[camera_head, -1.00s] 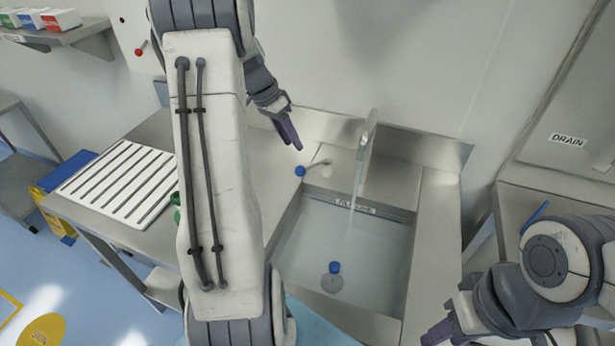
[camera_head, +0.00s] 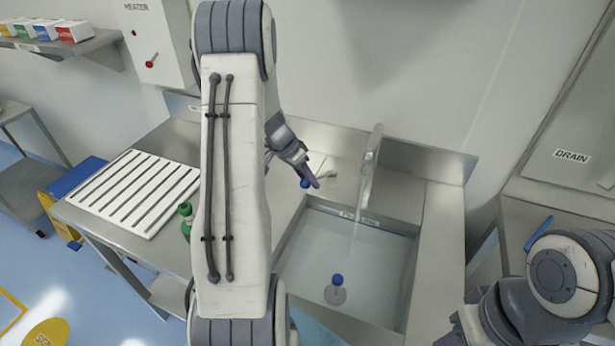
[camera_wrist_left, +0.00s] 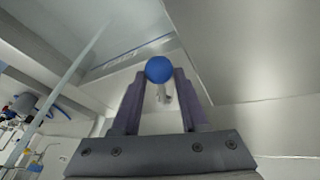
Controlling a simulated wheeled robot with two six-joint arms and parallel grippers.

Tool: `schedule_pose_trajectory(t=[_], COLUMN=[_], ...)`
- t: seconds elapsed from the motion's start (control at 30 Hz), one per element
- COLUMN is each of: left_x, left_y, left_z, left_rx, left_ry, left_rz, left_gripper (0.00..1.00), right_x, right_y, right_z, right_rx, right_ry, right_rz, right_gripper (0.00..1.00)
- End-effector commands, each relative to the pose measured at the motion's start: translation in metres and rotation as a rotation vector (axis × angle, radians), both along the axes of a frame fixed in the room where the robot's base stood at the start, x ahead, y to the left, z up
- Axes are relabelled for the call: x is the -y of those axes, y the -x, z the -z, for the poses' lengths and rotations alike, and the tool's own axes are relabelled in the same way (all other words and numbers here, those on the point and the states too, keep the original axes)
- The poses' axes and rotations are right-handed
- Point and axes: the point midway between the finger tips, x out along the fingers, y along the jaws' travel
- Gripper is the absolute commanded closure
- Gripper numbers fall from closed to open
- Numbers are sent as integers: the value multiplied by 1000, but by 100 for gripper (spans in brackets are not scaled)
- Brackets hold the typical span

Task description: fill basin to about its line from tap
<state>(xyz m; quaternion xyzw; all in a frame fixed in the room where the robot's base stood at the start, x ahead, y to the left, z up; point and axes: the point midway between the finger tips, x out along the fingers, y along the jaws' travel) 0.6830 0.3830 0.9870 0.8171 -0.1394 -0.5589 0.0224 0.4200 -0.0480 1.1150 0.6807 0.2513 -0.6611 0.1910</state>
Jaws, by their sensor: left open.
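The steel basin (camera_head: 410,228) holds clear water, and a thin stream falls into it from the tap (camera_head: 370,165). The fill-line label (camera_head: 362,218) is on the basin's back wall, partly behind the stream; I cannot tell exactly where the water stands against it. The tap's lever ends in a blue knob (camera_head: 305,183), left of the spout. My left gripper (camera_head: 311,178) is open at this knob. In the left wrist view the blue knob (camera_wrist_left: 159,69) shows between the fingertips, with the lever behind it. My right gripper (camera_head: 455,334) is at the bottom edge, mostly cut off.
A small clear bottle with a blue cap (camera_head: 336,290) is in the basin. A white slatted rack (camera_head: 130,192) lies on the counter at left, with green-capped items (camera_head: 186,210) beside my left arm. A panel marked DRAIN (camera_head: 571,156) is at right.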

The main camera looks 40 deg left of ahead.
Motion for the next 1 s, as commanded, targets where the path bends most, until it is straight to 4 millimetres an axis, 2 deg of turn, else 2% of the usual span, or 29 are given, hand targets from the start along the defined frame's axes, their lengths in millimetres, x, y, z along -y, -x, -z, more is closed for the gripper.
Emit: schedule_pose_trajectory(t=[0.2,0.27,0.3,0.33,1.0], left_x=[0,0,0,0,-2], left_y=[0,0,0,0,5], left_z=[0,0,0,0,4], left_rx=[0,0,1,0,-11], left_ry=[-1,-1,-1,-1,3], left_rz=[0,0,-1,0,-3], left_gripper=[57,80,95,100,100], right_x=[0,0,0,0,0], right_y=[0,0,0,0,0], right_z=[0,0,0,0,0], right_rx=[0,0,0,0,0], right_ry=[0,0,0,0,0], right_rz=[0,0,0,0,0], right_gripper=[58,58,58,58,58])
